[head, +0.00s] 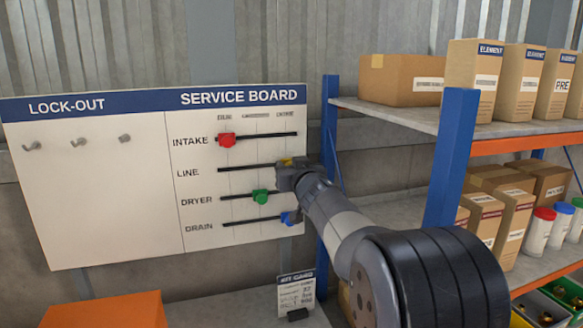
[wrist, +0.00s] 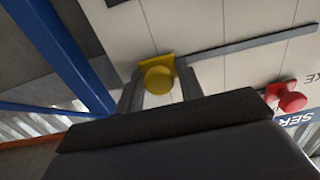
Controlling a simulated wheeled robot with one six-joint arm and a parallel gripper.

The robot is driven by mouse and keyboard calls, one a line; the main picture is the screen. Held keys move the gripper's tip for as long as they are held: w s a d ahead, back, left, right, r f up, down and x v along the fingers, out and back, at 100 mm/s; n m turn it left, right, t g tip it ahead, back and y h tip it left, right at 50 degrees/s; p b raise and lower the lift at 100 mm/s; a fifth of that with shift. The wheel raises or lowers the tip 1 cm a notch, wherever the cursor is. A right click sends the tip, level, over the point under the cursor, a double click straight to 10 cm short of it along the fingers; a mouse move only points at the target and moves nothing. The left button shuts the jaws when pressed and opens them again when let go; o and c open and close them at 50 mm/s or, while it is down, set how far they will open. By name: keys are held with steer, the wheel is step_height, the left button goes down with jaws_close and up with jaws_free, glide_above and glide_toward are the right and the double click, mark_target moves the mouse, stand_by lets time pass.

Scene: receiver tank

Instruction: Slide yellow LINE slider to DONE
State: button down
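The yellow LINE slider (head: 287,161) is on the service board, at the right part of the LINE slot (head: 240,169), roughly below the right-hand column heading, which looks like DONE. My gripper (head: 288,172) is at the slider and hides part of it and the slot's right end. In the wrist view, the round yellow knob (wrist: 158,78) sits between the two fingers, which appear to close on its sides. The dark slot (wrist: 250,44) runs away from the knob to one side only, toward the red slider's side of that picture.
The red INTAKE slider (head: 227,140) is at the left of its slot. The green DRYER slider (head: 261,196) is mid-slot and the blue DRAIN slider (head: 289,218) is at the right, close below my gripper. A blue shelf post (head: 329,150) stands just right of the board.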

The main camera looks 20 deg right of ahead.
steer(key=c, duration=1.2)
jaws_free()
steer(key=shift+d, duration=0.25)
steer(key=shift+s, duration=0.15)
steer(key=s, duration=1)
steer(key=shift+s, duration=0.3)
steer(key=shift+w, duration=0.15)
